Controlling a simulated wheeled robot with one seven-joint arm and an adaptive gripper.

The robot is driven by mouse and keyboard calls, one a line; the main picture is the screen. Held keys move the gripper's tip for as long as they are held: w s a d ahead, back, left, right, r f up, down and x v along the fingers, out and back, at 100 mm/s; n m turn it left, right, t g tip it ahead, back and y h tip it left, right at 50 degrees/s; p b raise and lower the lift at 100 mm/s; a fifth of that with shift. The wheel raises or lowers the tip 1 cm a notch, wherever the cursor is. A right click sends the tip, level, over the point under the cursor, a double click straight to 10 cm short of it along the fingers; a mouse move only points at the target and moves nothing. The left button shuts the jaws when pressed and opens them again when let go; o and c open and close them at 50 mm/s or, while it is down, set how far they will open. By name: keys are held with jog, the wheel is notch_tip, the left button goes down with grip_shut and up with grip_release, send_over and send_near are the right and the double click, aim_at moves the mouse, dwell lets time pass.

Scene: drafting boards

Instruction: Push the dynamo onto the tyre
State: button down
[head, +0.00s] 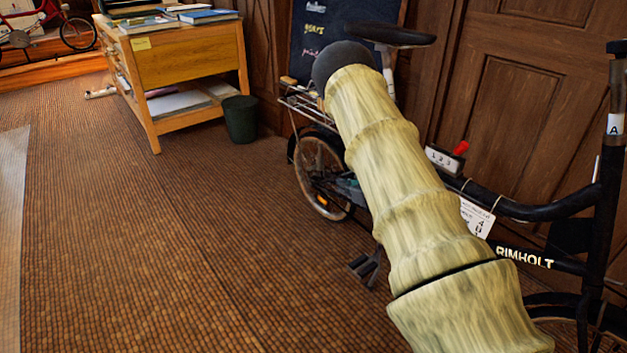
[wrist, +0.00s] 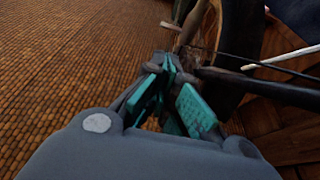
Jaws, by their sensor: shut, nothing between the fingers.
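My gripper (wrist: 171,70) shows in the wrist view with grey linkages and teal pads. Its fingers are shut with nothing between them, and the tips are close to the hub area of a bicycle wheel. Whether they touch anything there I cannot tell. The wheel's dark tyre (wrist: 237,48) curves up behind the fingertips, right of centre. In the head view a black bicycle (head: 525,257) marked RIMHOLT stands at the right, with a dark-tyred wheel (head: 320,178) at its far end. My pale arm covers much of the frame. I cannot make out the dynamo in either view.
A wooden desk (head: 190,62) with books stands at the back left, and a dark green bin (head: 241,118) beside it. A chalkboard (head: 312,30) and wooden panelling are behind the bicycle. A pedal (head: 364,265) sticks out low.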

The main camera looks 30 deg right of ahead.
jog(key=b+x, duration=0.7)
jog(key=x, duration=1.1)
jog(key=shift+f, duration=0.1)
